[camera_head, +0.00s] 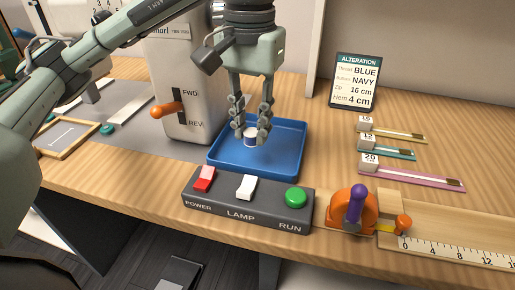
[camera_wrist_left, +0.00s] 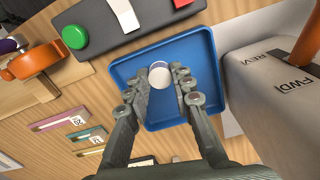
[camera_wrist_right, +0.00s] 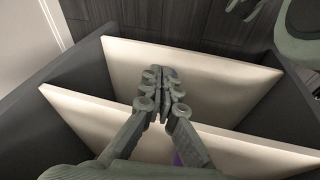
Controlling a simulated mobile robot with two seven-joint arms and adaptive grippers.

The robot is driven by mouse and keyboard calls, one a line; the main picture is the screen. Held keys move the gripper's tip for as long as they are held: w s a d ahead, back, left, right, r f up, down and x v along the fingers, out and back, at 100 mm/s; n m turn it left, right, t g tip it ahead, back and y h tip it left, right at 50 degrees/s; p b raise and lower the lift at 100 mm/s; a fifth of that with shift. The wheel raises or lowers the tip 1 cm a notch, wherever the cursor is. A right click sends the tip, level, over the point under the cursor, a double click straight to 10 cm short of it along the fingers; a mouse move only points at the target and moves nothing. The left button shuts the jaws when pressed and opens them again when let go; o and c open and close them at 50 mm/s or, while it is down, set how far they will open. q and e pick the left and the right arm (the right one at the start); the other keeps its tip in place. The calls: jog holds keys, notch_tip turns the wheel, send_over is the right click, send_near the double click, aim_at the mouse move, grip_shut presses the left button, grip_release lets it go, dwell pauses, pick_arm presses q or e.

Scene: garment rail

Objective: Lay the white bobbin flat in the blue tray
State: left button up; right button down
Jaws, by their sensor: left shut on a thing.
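The white bobbin (camera_head: 250,133) is small and round, with a dark band around it. My left gripper (camera_head: 251,138) points down over the blue tray (camera_head: 231,167) and is shut on the bobbin. In the left wrist view the bobbin (camera_wrist_left: 160,77) shows a round white face between the fingertips, inside the tray's outline (camera_wrist_left: 196,44). I cannot tell whether it touches the tray floor. The tray holds nothing else that I can see. My right gripper (camera_wrist_right: 162,92) shows only in the right wrist view, its fingertips together and empty, over a pale-walled open compartment (camera_wrist_right: 190,75).
A switch box (camera_head: 247,208) with red, white and green controls stands in front of the tray. A machine body (camera_head: 186,85) with an orange lever stands behind left. An orange dispenser (camera_head: 345,213), a ruler (camera_head: 460,248) and an order sign (camera_head: 355,80) are to the right.

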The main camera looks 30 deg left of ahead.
pick_arm(q)
notch_tip(320, 180, down, 2)
notch_tip(320, 180, down, 4)
jog(key=shift+r+b, duration=0.1)
jog(key=shift+b, duration=0.25)
pick_arm(e)
jog(key=shift+v, duration=1.1)
jog(key=shift+w+d, duration=0.15)
jog(key=shift+d, duration=0.05)
pick_arm(q)
jog(key=o, duration=0.7)
pick_arm(e)
jog(key=shift+w+a+r+t, duration=0.2)
jog(key=shift+r+t, duration=0.1)
jog(key=shift+r, duration=0.1)
